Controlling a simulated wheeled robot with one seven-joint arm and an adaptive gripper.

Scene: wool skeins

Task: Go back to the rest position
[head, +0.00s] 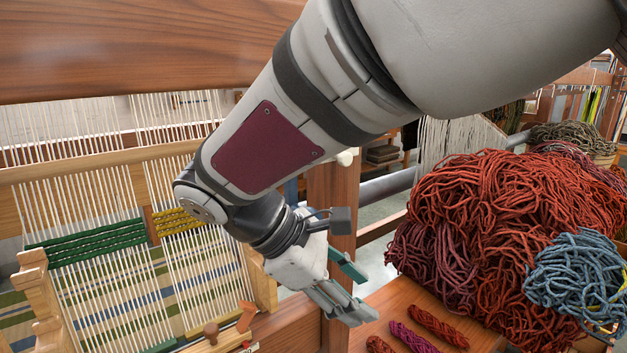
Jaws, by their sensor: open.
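My gripper (347,290) hangs at the end of my arm near the middle of the head view. Its fingers are apart and nothing shows between them. It is in front of a wooden loom post (333,210), over the left end of a wooden bench top (398,297). Small twisted skeins lie on the bench to the right of and below it: a red one (438,325), a purple one (412,338) and another red one (379,345) cut by the lower edge. My gripper appears apart from them.
A large heap of red wool (510,215) fills the right, with a blue-grey bundle (580,277) against it. On the left stands a loom with white warp threads (105,210) and green woven bands (90,243). A thick wooden beam (130,50) crosses the top left.

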